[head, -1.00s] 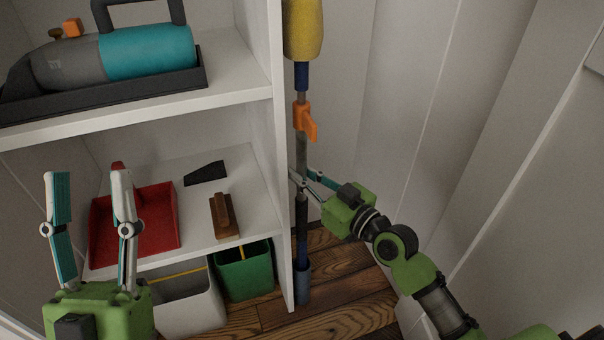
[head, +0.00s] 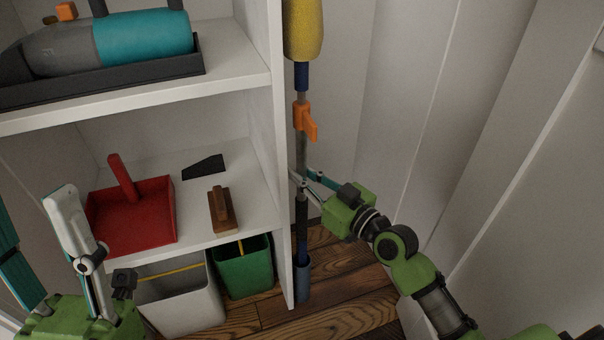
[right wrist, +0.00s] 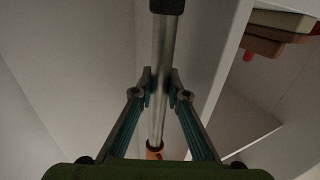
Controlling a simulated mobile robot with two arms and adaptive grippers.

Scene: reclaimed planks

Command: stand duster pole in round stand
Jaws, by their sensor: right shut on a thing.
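The duster pole (head: 301,150) stands upright just right of the shelf's side panel, with a yellow duster head (head: 303,30) on top and an orange clamp (head: 306,120) below it. Its dark blue lower end goes down to the blue-grey round stand (head: 303,284) on the floor and appears to be inside its rim; how deep is hidden. My right gripper (head: 303,183) is shut on the pole's grey tube, also seen between its fingers in the right wrist view (right wrist: 160,80). My left gripper (head: 32,205) is open and empty at the lower left, partly cut off.
The shelf holds a grey and teal device (head: 110,48) in a dark tray above, and a red dustpan (head: 135,222), a brown brush (head: 221,210) and a black wedge (head: 204,167) below. White (head: 185,300) and green (head: 243,270) bins stand underneath. White walls close in the right side.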

